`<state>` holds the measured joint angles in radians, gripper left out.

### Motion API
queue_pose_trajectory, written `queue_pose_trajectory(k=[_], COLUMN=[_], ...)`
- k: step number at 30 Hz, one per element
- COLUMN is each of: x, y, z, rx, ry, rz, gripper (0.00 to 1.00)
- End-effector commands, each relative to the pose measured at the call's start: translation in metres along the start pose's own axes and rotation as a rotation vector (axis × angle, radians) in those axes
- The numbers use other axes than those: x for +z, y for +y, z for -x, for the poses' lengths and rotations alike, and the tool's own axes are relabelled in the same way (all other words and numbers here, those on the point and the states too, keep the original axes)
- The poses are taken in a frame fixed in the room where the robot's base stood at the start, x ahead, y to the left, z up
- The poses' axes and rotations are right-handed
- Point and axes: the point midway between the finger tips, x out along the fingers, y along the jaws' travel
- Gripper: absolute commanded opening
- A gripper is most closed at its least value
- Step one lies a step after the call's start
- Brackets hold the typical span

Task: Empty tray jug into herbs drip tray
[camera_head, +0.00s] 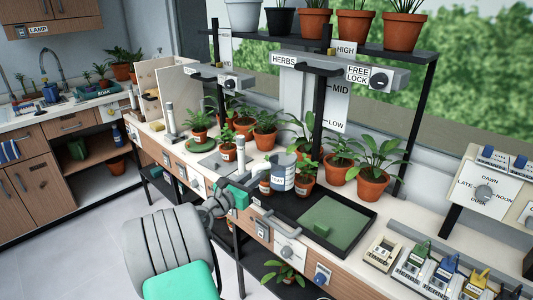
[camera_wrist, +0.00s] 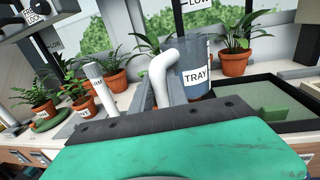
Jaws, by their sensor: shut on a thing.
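The tray jug (camera_head: 282,178) is a grey-blue jug with a white band. In the wrist view the jug (camera_wrist: 193,55) shows a TRAY label and a white handle (camera_wrist: 160,75). My gripper (camera_head: 256,188) is at the jug's left side. A black drip tray (camera_head: 345,248) with a green mat lies on the bench under the HERBS sign (camera_head: 284,61). The jug is at the tray's left end; I cannot tell whether it touches it.
Potted plants (camera_head: 371,172) stand behind and beside the jug. A black post (camera_head: 318,120) rises behind it. Colored devices (camera_head: 415,258) stand right of the tray.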

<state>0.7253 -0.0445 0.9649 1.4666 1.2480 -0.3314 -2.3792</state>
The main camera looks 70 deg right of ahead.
Motion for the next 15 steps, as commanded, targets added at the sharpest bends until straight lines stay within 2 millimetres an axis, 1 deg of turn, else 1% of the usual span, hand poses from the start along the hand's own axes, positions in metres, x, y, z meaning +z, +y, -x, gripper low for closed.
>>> queue_pose_trajectory(k=[1,3,5,8,15], x=[0.015,0.02,0.021,0.014,-0.019], y=[-0.012,-0.023,-0.029,-0.03,-0.029], z=[-0.011,-0.021,-0.025,-0.026,-0.024], rx=[-0.033,-0.061,-0.074,-0.078,-0.077], ry=[0.0,0.0,0.001,0.007,0.042], rz=[0.0,0.001,0.001,-0.003,-0.031], gripper=[0.0,0.0,0.0,0.0,0.0])
